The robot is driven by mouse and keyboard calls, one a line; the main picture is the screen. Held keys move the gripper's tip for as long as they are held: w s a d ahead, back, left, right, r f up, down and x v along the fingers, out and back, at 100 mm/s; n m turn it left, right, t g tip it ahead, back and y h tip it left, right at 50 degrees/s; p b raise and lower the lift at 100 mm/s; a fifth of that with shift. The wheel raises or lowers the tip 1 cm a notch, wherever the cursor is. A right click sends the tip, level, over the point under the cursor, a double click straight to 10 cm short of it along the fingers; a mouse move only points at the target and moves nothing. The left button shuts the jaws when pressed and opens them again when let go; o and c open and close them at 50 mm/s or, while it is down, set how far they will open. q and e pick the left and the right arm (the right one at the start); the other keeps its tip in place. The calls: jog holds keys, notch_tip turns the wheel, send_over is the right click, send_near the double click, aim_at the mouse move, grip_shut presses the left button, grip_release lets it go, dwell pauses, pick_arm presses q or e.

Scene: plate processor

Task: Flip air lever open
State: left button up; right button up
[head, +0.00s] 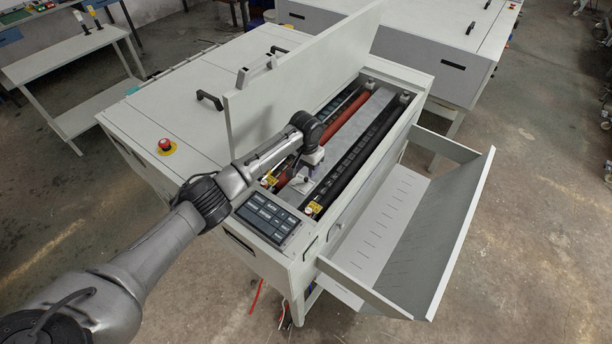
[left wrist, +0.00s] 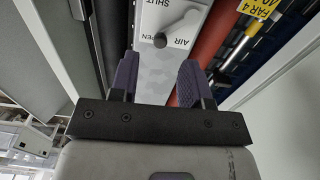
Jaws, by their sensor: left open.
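The air lever (left wrist: 175,28) is a grey knob with a short arm on a light panel (left wrist: 152,82) in the left wrist view. The panel reads SHUT, AIR and a partly hidden OPEN. My left gripper (left wrist: 158,80) is open and empty, its two dark fingers on either side of the panel strip, with the lever beyond the fingertips and apart from them. In the head view my left gripper (head: 302,184) is inside the open processor (head: 190,125); the lever is not clear there.
The raised lid (head: 290,85) stands along the left side of the opening. Red and black rollers (head: 360,160) run along the bay beside the gripper. A button panel (head: 268,214) lies on the near end, and an open tray (head: 385,225) hangs at the right.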

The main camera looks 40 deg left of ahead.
aim_at(306, 179)
pick_arm(q)
jog(key=shift+f, duration=2.35)
jog(key=shift+c, duration=0.2)
